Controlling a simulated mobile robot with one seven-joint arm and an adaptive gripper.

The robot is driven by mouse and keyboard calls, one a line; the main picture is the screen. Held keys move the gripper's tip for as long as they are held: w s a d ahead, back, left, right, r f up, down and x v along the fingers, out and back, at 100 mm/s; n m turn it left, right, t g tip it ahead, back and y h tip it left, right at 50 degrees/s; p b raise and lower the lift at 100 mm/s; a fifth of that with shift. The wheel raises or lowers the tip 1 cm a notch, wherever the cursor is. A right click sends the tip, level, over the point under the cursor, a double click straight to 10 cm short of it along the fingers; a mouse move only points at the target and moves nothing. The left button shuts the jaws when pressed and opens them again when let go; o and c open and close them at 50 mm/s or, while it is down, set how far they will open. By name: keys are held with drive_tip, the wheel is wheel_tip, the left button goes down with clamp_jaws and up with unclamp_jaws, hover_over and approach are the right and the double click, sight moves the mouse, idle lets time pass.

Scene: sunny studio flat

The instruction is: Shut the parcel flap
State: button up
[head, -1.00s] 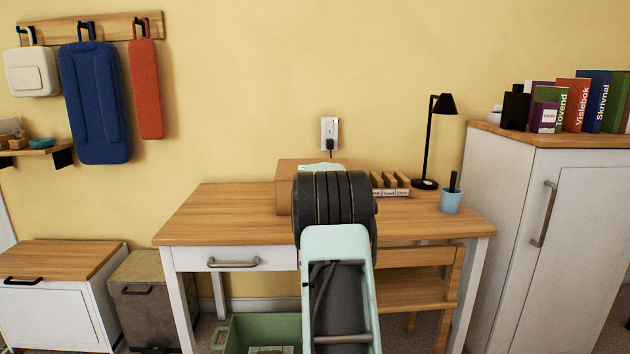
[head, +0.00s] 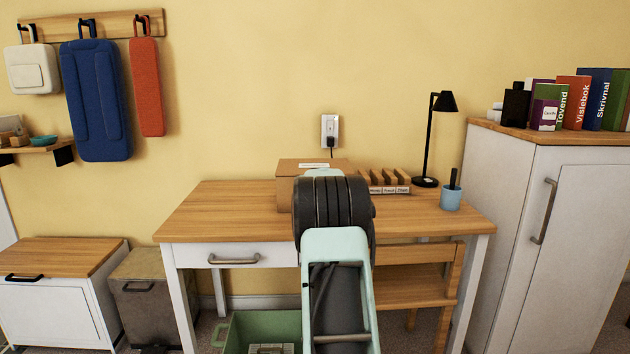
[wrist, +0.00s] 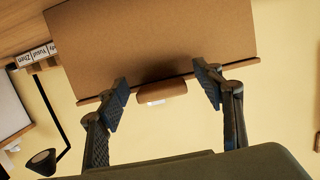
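The parcel, a brown cardboard box (head: 285,190), sits at the back of the desk, partly hidden behind my arm. A white label (head: 314,165) shows on its upper side. In the wrist view, a broad brown cardboard panel (wrist: 150,40) fills the upper middle. A small rounded brown piece with a white patch (wrist: 161,90) sticks out past its edge. My gripper (wrist: 163,92) is open, its two dark fingers apart at that edge, one on each side of the piece. Contact cannot be told. The head view hides my gripper, and the flap's angle is unclear.
A sorter with name labels (head: 388,187), a black lamp (head: 428,140) and a blue cup (head: 451,200) stand right of the parcel. The desk's left side (head: 225,215) is clear. A wooden chair (head: 415,285) and a green crate (head: 262,325) are in front.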

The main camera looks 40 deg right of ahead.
drive_tip(key=v, duration=1.2)
drive_tip(key=shift+f, duration=0.1)
idle(0.4)
